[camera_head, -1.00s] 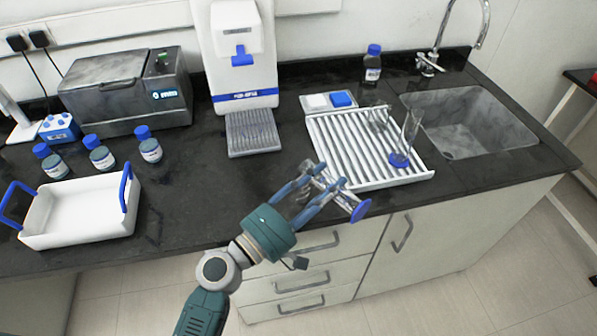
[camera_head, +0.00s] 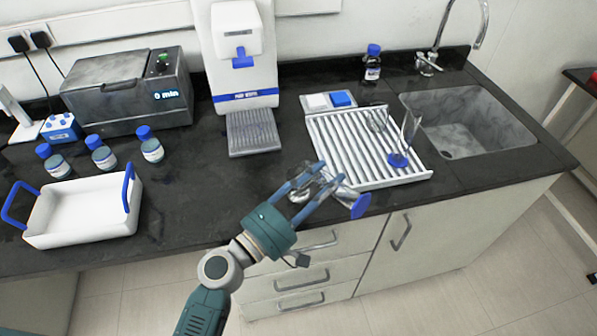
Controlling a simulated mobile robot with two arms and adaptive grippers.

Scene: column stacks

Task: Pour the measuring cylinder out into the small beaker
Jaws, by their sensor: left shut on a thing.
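My left gripper (camera_head: 322,182) is shut on a clear measuring cylinder (camera_head: 345,193) with a blue foot (camera_head: 360,206). The cylinder is tilted, its foot toward the lower right and its other end toward the upper left, over the front edge of the counter. A clear, rounded glass shape (camera_head: 299,194) shows between the fingers; it may be the small beaker, but the fingers partly hide it. I cannot tell whether liquid is leaving the cylinder. My right gripper is not in view.
A white ribbed rack (camera_head: 345,150) holds another blue-footed cylinder (camera_head: 398,160) and a clear glass vessel (camera_head: 378,118). A sink (camera_head: 465,125) is at the right. A white tray (camera_head: 80,212) and several blue-capped bottles (camera_head: 103,157) are at the left.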

